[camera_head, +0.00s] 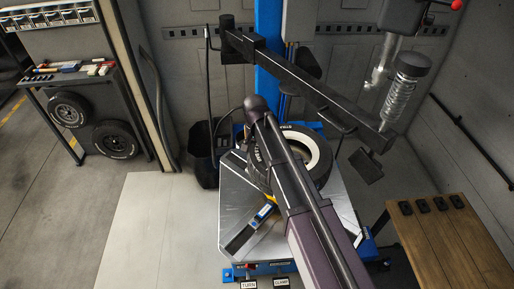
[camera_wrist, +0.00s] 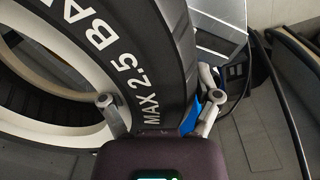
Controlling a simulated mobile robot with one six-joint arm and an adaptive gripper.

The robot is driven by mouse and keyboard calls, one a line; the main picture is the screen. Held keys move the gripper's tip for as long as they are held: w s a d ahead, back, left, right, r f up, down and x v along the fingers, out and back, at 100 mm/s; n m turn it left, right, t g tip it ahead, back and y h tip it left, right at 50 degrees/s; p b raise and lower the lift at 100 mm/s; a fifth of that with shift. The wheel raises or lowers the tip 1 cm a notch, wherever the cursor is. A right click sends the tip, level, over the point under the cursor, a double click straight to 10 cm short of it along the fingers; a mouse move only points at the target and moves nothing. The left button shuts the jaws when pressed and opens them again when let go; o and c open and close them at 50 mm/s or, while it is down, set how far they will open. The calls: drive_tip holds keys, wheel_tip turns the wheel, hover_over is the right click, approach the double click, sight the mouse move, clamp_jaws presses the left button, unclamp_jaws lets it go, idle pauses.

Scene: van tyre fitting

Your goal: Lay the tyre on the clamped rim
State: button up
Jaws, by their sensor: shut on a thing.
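The tyre (camera_head: 326,160) is black with a white inner band. It is over the silver machine table in the head view, partly hidden behind my arm. In the wrist view the tyre (camera_wrist: 172,45) fills the left and top, with white lettering on its sidewall. My gripper (camera_wrist: 155,92) has one finger on the tyre's inner side and one on its outer side, shut on the tyre wall. In the head view my arm hides the gripper. I cannot make out the clamped rim in either view, nor whether the tyre touches it.
A dark swing arm (camera_head: 330,92) with a mount head (camera_head: 366,165) hangs above right. A wooden bench (camera_head: 440,245) stands at right. Two wheels (camera_head: 115,140) hang under the left shelf.

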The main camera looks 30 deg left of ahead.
drive_tip(key=shift+f+b, duration=2.2)
drive_tip(key=shift+f, duration=0.2)
drive_tip(key=o, duration=1.1)
drive_tip(key=shift+s, duration=0.1)
drive_tip(key=shift+r, duration=0.15)
